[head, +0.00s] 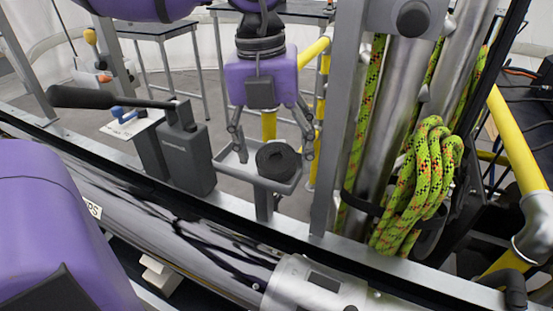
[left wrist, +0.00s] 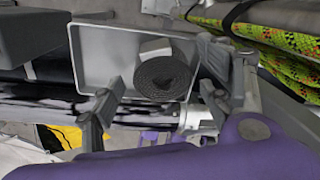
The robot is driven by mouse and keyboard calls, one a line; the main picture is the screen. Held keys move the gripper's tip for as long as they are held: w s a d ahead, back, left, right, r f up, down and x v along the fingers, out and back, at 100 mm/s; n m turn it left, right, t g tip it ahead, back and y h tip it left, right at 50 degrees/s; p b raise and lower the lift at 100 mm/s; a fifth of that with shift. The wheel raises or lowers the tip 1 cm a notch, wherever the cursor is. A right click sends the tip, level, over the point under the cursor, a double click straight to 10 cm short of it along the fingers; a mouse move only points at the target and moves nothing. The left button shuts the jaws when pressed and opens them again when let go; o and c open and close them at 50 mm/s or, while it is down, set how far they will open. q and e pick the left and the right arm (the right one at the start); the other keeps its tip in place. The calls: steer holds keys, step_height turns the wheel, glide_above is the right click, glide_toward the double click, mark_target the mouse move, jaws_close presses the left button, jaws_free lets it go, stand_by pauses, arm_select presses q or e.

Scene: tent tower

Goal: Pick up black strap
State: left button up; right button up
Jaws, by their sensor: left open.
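The black strap (head: 277,162) is rolled into a coil and lies in a small grey tray (head: 238,171) on a post at the rail. In the left wrist view the coil (left wrist: 162,82) sits toward the right side of the tray (left wrist: 103,52), with its spiral end facing the camera. My left gripper (head: 274,150) comes down from above in the head view. Its two fingers are spread wide, one to each side of the coil. My right gripper is not in view.
A dark grey box with a black lever (head: 181,150) stands left of the tray. A grey upright (head: 340,120) and a coiled green rope (head: 420,185) are on the right. Yellow tubes (head: 518,140) stand farther right. Grey tables (head: 160,28) are behind.

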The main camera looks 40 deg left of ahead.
arm_select(q)
steer(key=c, duration=1.3)
steer(key=shift+o, duration=0.2)
steer(key=shift+r, duration=0.15)
